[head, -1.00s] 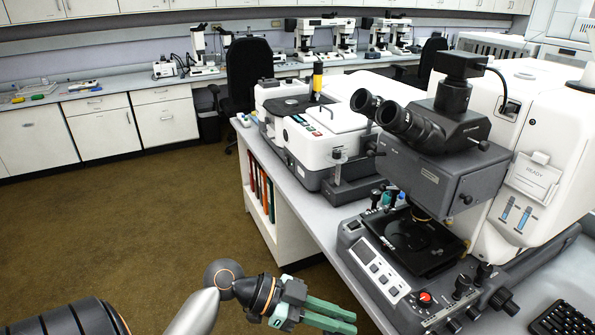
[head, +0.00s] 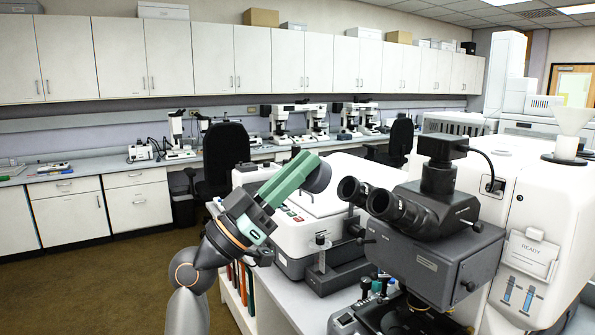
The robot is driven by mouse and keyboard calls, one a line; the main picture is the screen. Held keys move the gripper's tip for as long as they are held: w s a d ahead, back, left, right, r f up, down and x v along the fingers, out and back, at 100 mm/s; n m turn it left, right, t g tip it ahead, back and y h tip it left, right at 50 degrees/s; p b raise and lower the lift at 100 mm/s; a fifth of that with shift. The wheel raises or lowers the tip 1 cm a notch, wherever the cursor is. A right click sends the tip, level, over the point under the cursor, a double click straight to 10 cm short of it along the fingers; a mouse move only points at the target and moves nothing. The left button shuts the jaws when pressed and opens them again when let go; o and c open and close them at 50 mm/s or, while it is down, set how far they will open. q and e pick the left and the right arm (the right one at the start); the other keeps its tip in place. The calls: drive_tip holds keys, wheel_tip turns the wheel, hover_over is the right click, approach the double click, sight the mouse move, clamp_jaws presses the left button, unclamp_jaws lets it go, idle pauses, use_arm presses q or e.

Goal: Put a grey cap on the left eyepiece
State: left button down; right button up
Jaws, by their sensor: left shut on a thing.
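The two black eyepieces of the microscope (head: 425,215) point toward the left of the head view. The left eyepiece (head: 352,190) and the right eyepiece (head: 384,204) both show open, dark round ends. My left gripper (head: 308,170) has green fingers and is shut on a dark grey cap (head: 318,178). The cap is held in the air to the left of the left eyepiece and slightly higher in the picture, with a small gap between them. The fingers hide part of the cap. My right gripper is not in view.
A white instrument (head: 325,205) stands on the bench behind my left gripper. A camera block (head: 440,148) sits on top of the microscope head. A white housing marked READY (head: 530,250) stands at the right. A black chair (head: 226,150) is farther back.

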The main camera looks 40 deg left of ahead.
use_arm(q)
drive_tip(key=shift+w+d+f, duration=0.25)
drive_tip(key=shift+w+f, duration=0.05)
drive_tip(key=shift+w, duration=0.3)
drive_tip(key=shift+w+d+f, duration=0.2)
drive_tip(key=shift+w+f, duration=0.05)
drive_tip(key=shift+w, duration=0.35)
drive_tip(key=shift+w+d+f, duration=0.25)
drive_tip(key=shift+w+f, duration=0.05)
drive_tip(key=shift+w, duration=0.3)
drive_tip(key=shift+b, duration=0.7)
drive_tip(key=shift+w+d+f+b, duration=0.35)
drive_tip(key=shift+w+f+b, duration=0.15)
drive_tip(key=shift+w+b, duration=0.35)
drive_tip(key=shift+w+d+f+b, duration=0.3)
drive_tip(key=shift+w+f+b, duration=0.2)
drive_tip(key=shift+w+b, duration=0.35)
drive_tip(key=shift+c, duration=1.8)
unclamp_jaws()
drive_tip(key=shift+s, duration=0.1)
